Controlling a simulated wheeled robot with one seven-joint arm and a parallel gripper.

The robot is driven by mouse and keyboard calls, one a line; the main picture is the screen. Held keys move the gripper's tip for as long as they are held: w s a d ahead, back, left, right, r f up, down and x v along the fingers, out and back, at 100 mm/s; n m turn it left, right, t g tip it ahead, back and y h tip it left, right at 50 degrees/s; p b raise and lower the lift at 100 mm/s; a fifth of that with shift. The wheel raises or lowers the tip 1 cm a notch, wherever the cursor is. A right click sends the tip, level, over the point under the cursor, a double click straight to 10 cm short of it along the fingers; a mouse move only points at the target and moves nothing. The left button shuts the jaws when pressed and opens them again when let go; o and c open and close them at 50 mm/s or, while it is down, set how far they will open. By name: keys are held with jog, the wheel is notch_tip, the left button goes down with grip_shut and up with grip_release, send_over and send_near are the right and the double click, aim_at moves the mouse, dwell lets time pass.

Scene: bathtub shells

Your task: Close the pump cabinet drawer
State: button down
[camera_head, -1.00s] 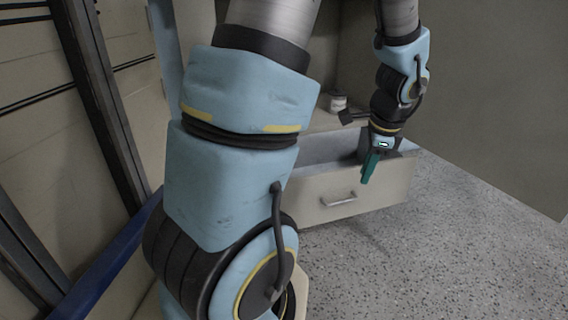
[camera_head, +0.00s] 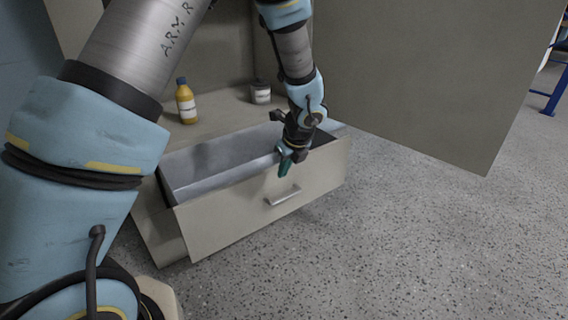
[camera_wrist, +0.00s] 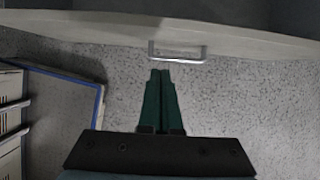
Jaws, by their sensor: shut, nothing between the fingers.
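The pump cabinet drawer (camera_head: 248,212) is pulled out, with its grey inside showing and looking empty. Its front is beige, with a metal bar handle (camera_head: 283,195) that also shows in the wrist view (camera_wrist: 178,51). My gripper (camera_head: 285,169) has green fingers and is shut and empty. In the head view it is in front of the upper drawer front, above the handle. In the wrist view the fingertips (camera_wrist: 160,73) point toward the handle from just below it in the picture. I cannot tell whether they touch the drawer.
An orange bottle (camera_head: 187,104) and a small white jar with a dark lid (camera_head: 261,93) stand on the cabinet shelf behind the drawer. A large grey panel (camera_head: 430,80) stands open at the right. The speckled floor (camera_head: 400,240) in front is clear.

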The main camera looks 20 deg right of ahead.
aim_at(274, 169)
jog(key=w+f, duration=0.2)
jog(key=w, duration=0.1)
jog(key=w+f, duration=0.1)
jog(key=shift+w+a, duration=0.25)
jog(key=shift+a, duration=0.15)
jog(key=shift+w, duration=0.2)
jog(key=shift+r, duration=0.1)
